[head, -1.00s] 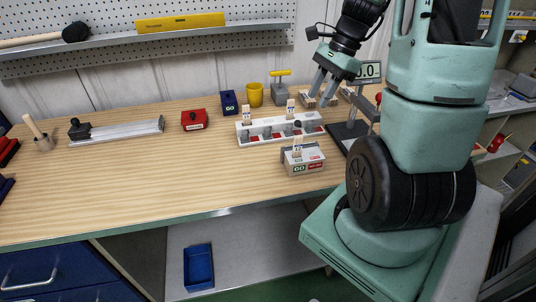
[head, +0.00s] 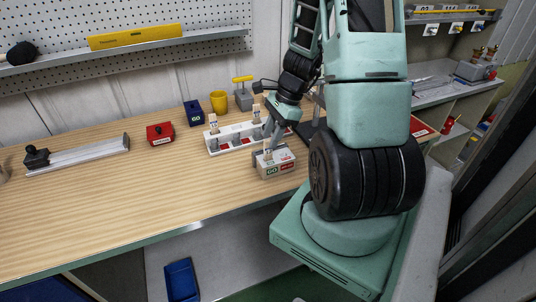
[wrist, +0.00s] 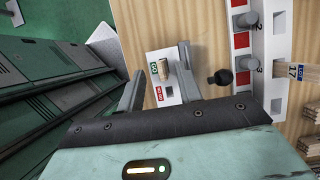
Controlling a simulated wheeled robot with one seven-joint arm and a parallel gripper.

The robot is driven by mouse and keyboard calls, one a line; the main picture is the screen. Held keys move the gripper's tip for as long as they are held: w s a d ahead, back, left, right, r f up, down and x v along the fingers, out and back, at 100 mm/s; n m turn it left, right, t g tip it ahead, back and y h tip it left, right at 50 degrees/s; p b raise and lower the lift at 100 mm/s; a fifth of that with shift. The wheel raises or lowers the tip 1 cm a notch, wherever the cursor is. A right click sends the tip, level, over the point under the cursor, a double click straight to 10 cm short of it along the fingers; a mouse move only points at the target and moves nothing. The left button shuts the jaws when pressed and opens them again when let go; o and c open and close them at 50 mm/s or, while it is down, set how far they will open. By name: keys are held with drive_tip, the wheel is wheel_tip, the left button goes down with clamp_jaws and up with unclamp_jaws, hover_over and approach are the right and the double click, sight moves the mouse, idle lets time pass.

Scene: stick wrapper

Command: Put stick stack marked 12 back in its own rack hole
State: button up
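A light wooden stick stack (head: 267,151) stands upright in the white gauge block marked GO (head: 283,168); its number is too small to read now. In the wrist view the stack (wrist: 164,69) shows end-on, over the block (wrist: 163,91). My gripper (wrist: 160,82) is open, with one finger on either side of the stack in the picture; I see a gap on both sides. The white rack (head: 228,131) stands behind the block. In the wrist view the rack (wrist: 277,20) is at the right, with red squares and a stack labelled 17 (wrist: 289,70).
A black knob (wrist: 220,77) lies between block and rack in the wrist view. The table's left front is clear.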

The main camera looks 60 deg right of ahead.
sight(266, 148)
drive_tip(key=shift+d+p+x, duration=0.2)
drive_tip(key=shift+p+x, duration=0.15)
drive_tip(key=shift+x, duration=2.3)
clamp_jaws()
